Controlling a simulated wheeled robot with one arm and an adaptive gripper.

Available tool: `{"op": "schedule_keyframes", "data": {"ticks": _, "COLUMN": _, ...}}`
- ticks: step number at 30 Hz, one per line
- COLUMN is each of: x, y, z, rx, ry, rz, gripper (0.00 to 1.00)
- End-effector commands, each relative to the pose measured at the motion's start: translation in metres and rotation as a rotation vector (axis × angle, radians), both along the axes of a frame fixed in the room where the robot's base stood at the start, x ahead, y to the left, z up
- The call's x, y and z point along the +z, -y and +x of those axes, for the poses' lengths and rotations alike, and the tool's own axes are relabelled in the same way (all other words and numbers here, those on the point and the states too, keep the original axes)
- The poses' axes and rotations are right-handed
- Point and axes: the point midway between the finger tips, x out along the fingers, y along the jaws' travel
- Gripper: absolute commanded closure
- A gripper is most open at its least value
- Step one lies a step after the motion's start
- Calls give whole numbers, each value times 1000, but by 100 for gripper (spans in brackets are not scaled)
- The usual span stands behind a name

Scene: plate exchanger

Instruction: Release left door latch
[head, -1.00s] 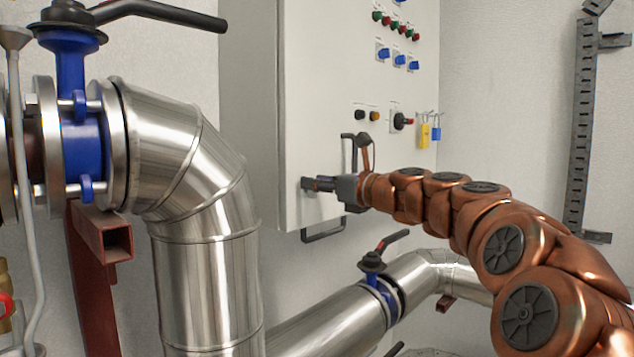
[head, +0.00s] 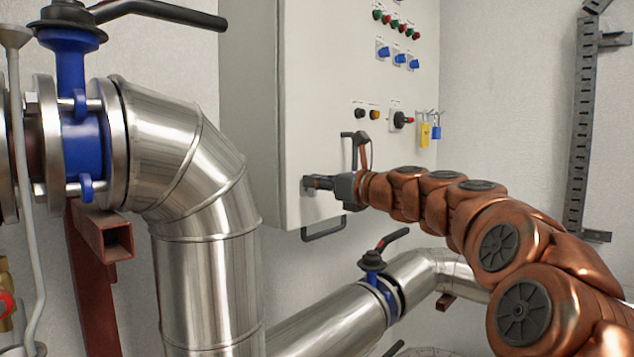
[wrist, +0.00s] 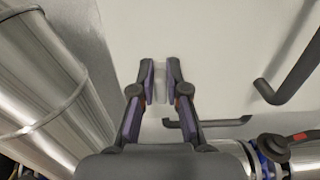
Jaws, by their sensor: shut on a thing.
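The left door latch (wrist: 160,82) is a small light-grey piece on the white cabinet door (head: 335,100), near its lower left edge. My gripper (head: 313,183) reaches it from the right and is shut on it. In the wrist view, the two finger pads of my gripper (wrist: 160,78) stand on either side of the latch. The fingers largely hide the latch in the head view, and I cannot tell its exact turn.
A dark door handle (wrist: 290,62) is right of my fingers, and a lower bar handle (head: 323,231) is below. A large steel pipe (head: 205,270) stands left of the cabinet.

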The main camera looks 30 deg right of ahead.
Motion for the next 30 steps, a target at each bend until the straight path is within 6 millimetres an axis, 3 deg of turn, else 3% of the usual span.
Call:
{"op": "schedule_keyframes", "data": {"ticks": 14, "x": 6, "y": -5, "z": -1, "rx": 5, "ry": 37, "rz": -146, "gripper": 100}}
{"op": "schedule_keyframes", "data": {"ticks": 30, "x": -6, "y": -11, "z": -3, "rx": -1, "ry": 151, "rz": -633, "gripper": 100}}
